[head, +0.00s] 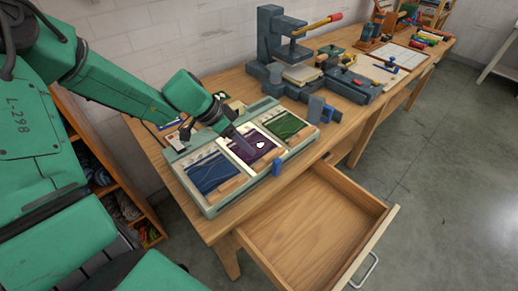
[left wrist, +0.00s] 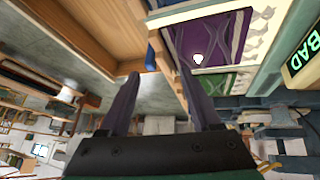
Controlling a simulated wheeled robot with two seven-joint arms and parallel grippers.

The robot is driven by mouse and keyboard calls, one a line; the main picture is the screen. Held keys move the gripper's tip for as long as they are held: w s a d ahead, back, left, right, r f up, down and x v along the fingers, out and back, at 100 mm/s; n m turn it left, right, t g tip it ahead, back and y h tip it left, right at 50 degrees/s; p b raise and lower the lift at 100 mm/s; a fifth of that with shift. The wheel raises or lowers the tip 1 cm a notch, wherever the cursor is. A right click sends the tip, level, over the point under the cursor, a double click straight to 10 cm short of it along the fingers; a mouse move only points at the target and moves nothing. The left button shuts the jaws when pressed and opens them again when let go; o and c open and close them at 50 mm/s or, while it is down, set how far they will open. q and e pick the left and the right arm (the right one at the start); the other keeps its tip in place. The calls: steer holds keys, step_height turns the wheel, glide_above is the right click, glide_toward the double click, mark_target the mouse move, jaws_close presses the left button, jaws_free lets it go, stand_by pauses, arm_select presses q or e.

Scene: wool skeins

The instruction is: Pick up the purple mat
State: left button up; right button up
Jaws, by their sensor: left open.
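The purple mat (head: 262,141) lies in the middle section of a pale green tray (head: 212,211) on the wooden bench, with a small white mark on it. It also shows in the left wrist view (left wrist: 222,35), beyond my fingers. A blue mat (head: 212,173) lies to its left and a green mat (head: 284,125) to its right. My left gripper (head: 236,137) is over the left part of the purple mat and partly hides it. In the left wrist view its two fingers (left wrist: 161,92) stand apart with nothing between them. I cannot tell the exact gap to the mat.
A drawer (head: 310,228) stands open and empty in front of the tray. A small blue block (head: 277,167) sits at the tray's front edge. A dark press (head: 270,50) with a red-tipped lever and other tools stand farther back along the bench. A "BAD" sign (left wrist: 306,50) shows in the left wrist view.

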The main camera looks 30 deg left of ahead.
mark_target(263, 158)
arm_select(q)
steer(key=x, duration=0.8)
steer(key=shift+w+f, duration=0.2)
steer(key=shift+w+d+f, duration=0.1)
steer(key=shift+w, duration=0.1)
steer(key=shift+s+d, duration=0.1)
jaws_close()
arm_select(e)
steer(key=shift+w+d+f, duration=0.2)
steer(key=shift+w+d, duration=0.25)
steer(key=shift+w, duration=0.1)
steer(key=shift+a, duration=0.15)
